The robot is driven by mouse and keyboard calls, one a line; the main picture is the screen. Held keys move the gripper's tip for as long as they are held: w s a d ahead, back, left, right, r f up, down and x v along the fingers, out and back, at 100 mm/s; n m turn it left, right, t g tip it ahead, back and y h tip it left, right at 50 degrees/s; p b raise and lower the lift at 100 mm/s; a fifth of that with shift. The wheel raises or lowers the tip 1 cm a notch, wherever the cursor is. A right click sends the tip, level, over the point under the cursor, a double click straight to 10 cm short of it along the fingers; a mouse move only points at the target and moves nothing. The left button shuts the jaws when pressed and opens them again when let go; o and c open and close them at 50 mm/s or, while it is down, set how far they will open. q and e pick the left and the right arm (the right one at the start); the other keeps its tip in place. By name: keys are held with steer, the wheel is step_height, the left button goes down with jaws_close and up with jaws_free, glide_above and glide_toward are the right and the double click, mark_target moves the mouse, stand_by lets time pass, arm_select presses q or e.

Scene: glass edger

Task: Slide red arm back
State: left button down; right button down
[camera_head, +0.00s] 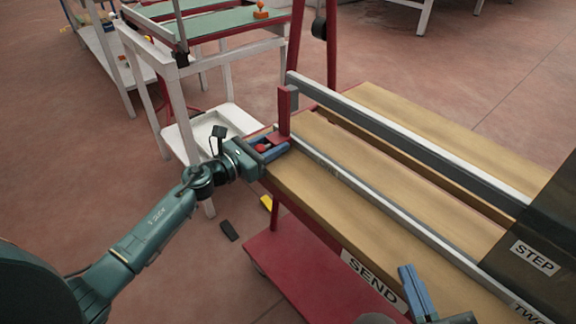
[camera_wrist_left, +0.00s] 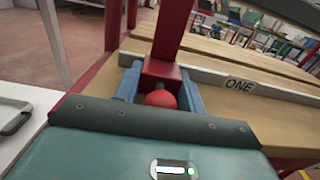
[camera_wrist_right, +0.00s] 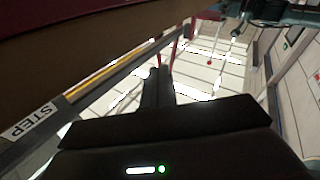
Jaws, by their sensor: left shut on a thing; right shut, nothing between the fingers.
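The red arm (camera_head: 284,112) is an upright red piece at the left end of the grey rail on the wooden table. Its red base block (camera_wrist_left: 160,72) and round red knob (camera_wrist_left: 160,98) show in the left wrist view. My left gripper (camera_head: 272,146) is shut on the red arm, with one blue finger on each side of the block and the knob between them. My right gripper (camera_head: 414,284) is shut and empty by the table's front edge, near the SEND label. Its fingers look dark in the right wrist view (camera_wrist_right: 157,85).
The wooden table (camera_head: 390,170) carries long rails labelled ONE (camera_wrist_left: 240,85), TWO and STEP (camera_head: 535,257). A dark panel covers its right end. A red shelf (camera_head: 320,275) is below. A white tray (camera_head: 226,117) and a green-topped table (camera_head: 220,22) stand beyond.

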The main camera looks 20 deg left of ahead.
arm_select(q)
steer(key=shift+w+a, duration=0.5)
steer(key=shift+a, duration=0.35)
steer(key=c, duration=1.1)
jaws_free()
steer(key=shift+a, duration=0.1)
steer(key=shift+c, duration=0.2)
steer(key=v, duration=1.3)
steer(key=shift+s, duration=0.15)
